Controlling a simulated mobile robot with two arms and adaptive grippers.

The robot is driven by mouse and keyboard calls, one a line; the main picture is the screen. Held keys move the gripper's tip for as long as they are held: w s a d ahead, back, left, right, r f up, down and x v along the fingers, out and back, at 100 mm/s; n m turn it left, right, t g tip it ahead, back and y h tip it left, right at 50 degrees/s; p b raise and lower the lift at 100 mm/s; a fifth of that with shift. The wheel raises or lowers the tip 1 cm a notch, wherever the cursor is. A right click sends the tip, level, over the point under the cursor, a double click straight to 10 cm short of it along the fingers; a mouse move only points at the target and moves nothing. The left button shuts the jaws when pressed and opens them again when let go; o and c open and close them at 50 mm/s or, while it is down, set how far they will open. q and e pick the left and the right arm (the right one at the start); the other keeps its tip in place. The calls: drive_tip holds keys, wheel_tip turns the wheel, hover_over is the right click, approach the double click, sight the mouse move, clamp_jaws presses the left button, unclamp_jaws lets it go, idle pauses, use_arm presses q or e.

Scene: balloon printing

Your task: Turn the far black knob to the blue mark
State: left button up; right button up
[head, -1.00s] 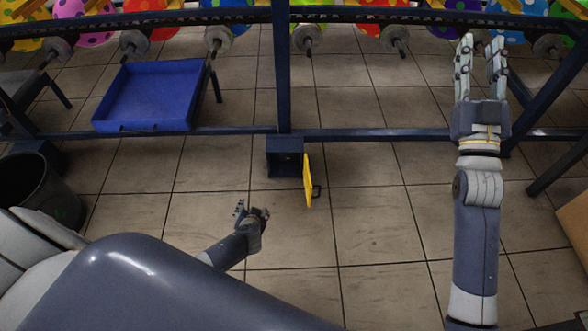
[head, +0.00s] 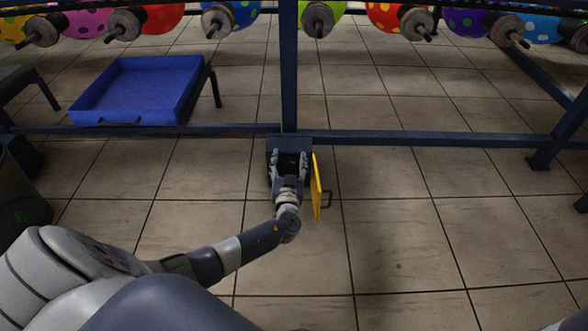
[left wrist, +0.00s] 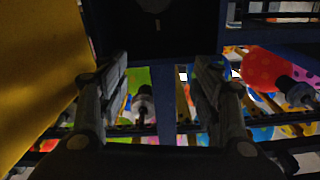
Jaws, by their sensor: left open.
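A small dark blue control box (head: 304,144) is fixed to the frame's upright post, its front open. Its yellow door (head: 317,187) hangs open on the right. My left gripper (head: 288,160) is at the box's opening, fingers spread and pointing inside. In the left wrist view, the open gripper (left wrist: 160,75) has nothing between its fingers, and the dark box (left wrist: 190,35) is ahead. A pale roundish part (left wrist: 155,6) shows at its top edge; I cannot tell whether it is a knob. No black knob or blue mark can be made out. My right gripper is out of view.
The yellow door also fills the left of the left wrist view (left wrist: 35,65), close to a finger. A blue tray (head: 135,88) stands at the left. A blue rail (head: 420,138) crosses behind. Balloons (head: 385,15) hang on rollers above.

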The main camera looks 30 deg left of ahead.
use_arm(q)
drive_tip(key=b, duration=0.6)
approach(290, 161)
drive_tip(key=shift+w+a+f, duration=0.35)
drive_tip(key=shift+w+a, duration=0.3)
drive_tip(key=shift+w, duration=0.2)
drive_tip(key=b+x, duration=0.2)
drive_tip(key=x, duration=0.4)
drive_tip(key=shift+r, duration=0.2)
drive_tip(key=shift+w+a+r+b, duration=0.2)
drive_tip(key=shift+w+a+b, duration=0.15)
drive_tip(key=shift+w, duration=0.3)
drive_tip(key=shift+c, duration=0.5)
drive_tip(key=c, duration=1)
